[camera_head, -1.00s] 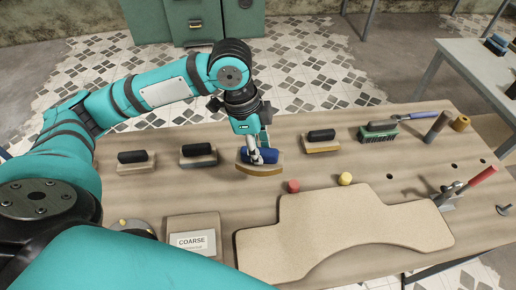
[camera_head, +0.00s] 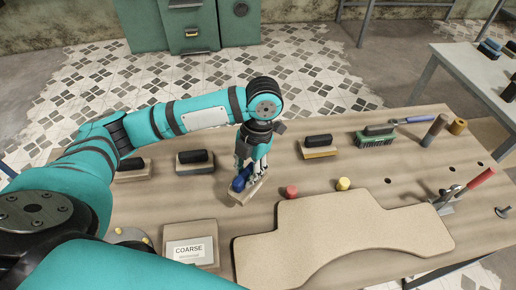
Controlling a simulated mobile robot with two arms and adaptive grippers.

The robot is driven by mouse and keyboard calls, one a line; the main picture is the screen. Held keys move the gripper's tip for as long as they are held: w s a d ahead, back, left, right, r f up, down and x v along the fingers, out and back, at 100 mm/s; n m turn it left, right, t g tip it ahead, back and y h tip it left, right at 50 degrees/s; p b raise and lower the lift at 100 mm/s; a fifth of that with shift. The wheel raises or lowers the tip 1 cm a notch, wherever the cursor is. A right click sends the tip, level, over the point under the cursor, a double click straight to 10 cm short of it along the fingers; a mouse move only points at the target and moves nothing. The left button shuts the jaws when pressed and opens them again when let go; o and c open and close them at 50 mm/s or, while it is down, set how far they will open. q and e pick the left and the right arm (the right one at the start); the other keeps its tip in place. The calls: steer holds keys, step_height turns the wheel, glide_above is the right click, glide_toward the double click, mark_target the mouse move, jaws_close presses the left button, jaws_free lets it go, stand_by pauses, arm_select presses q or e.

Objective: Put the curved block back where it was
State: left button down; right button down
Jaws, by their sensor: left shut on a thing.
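My left gripper (camera_head: 247,172) is shut on the blue grip of the curved block (camera_head: 246,193), which has a pale wooden base. The block is turned at a slant to the row of black-handled blocks, with one end toward the front. It is just left of the red peg (camera_head: 291,192) and behind the large curved board (camera_head: 340,228). I cannot tell whether its base touches the table. The gripper fingers hide part of the blue grip. My right gripper is not in view.
Black-handled blocks stand at the left (camera_head: 133,168), left of centre (camera_head: 195,162) and right of centre (camera_head: 318,147). A green brush (camera_head: 377,136), a yellow peg (camera_head: 343,184) and a box marked COARSE (camera_head: 191,245) are on the table (camera_head: 430,180). The gap behind the held block is covered by my arm.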

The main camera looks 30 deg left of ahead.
arm_select(q)
steer(key=w+a+f+p, duration=0.1)
steer(key=w, duration=0.3)
steer(key=w+a+f+p, duration=0.1)
steer(key=w, duration=0.3)
steer(key=w+a+f+p, duration=0.1)
steer(key=w+f, duration=0.1)
steer(key=w, duration=0.3)
steer(key=shift+a+f+p, duration=0.1)
steer(key=shift+a+p, duration=0.2)
steer(key=shift+f, duration=0.25)
steer(key=c, duration=1.1)
jaws_free()
steer(key=shift+f, duration=0.1)
steer(key=shift+o, duration=0.2)
